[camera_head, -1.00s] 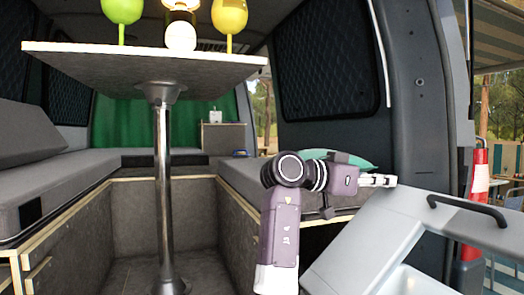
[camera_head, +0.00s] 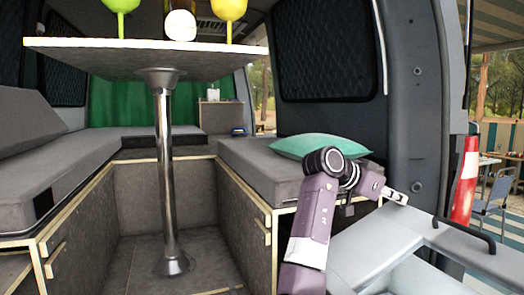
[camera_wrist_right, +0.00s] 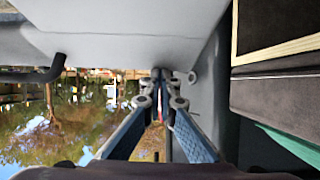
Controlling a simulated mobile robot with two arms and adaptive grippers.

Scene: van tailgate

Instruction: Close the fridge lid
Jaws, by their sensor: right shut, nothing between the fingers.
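The fridge lid (camera_head: 378,236) is a light grey panel at the lower right in the head view. It stands raised and slanted, with a dark bar handle (camera_head: 466,229) on its right part. A paler recess shows at the bottom; the fridge body is not clearly visible. My right gripper (camera_head: 402,198) is shut and empty, just above the lid's upper edge in the picture. In the right wrist view, the lid (camera_wrist_right: 125,25) fills the top, its handle (camera_wrist_right: 30,75) is at left, and the closed fingertips (camera_wrist_right: 160,76) are near it. Contact cannot be told. My left gripper is out of view.
A table (camera_head: 100,62) on a metal post stands at left. A bench (camera_head: 240,172) with a green pillow (camera_head: 310,146) lies behind my right arm. The van's door pillar (camera_head: 415,120) rises behind the gripper.

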